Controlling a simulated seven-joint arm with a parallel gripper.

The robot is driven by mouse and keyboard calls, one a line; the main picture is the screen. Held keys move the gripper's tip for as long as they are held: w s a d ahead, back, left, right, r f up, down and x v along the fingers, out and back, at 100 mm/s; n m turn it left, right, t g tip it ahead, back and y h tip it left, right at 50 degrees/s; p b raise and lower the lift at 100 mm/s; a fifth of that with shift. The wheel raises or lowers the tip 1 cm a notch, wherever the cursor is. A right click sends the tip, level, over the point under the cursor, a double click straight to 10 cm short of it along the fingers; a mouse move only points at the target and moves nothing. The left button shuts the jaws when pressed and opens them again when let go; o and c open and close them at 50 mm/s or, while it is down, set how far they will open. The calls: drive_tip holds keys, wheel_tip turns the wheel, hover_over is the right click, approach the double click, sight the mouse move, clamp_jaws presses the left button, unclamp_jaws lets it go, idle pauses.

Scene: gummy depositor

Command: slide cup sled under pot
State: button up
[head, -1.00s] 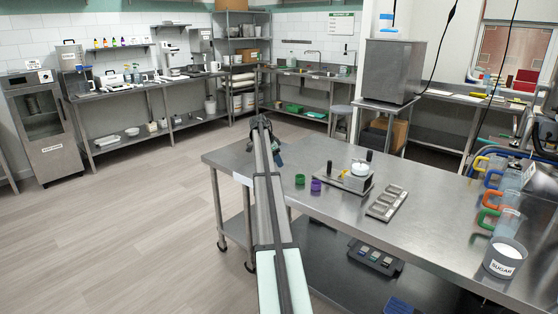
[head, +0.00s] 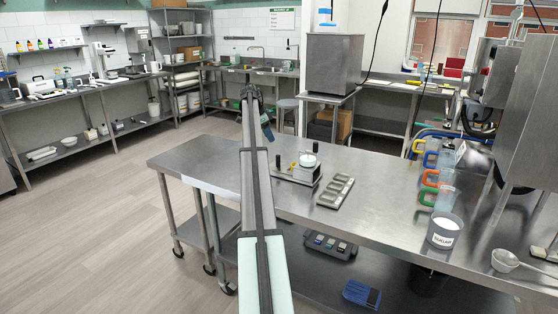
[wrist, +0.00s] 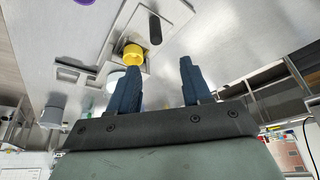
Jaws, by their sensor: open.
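A small metal fixture (head: 297,174) with black upright handles stands on the steel table. It holds a yellow cup (head: 294,167) and a round white pot (head: 308,160). I cannot tell which part of the fixture is the sled. In the wrist view the yellow cup (wrist: 132,54) sits on a grey plate near a black handle (wrist: 155,28), and the pot (wrist: 114,77) is partly hidden behind the left finger. My gripper (head: 267,131) is open and empty, left of and beyond the fixture in the head view. Its two dark blue fingers also show in the wrist view (wrist: 157,68), apart from the cup.
A slotted metal mold tray (head: 335,190) lies right of the fixture. Several colored-handled jugs (head: 428,180) and a sugar tub (head: 443,231) stand farther right. A purple cup (wrist: 83,2) shows at the wrist view's top edge. The table's left end (head: 185,162) is clear.

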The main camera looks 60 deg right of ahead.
sight(280, 166)
drive_tip(key=x, duration=1.3)
drive_tip(key=shift+s+a+f, duration=0.2)
drive_tip(key=shift+s+f, duration=0.1)
drive_tip(key=shift+f, duration=0.05)
drive_tip(key=shift+c, duration=0.5)
clamp_jaws()
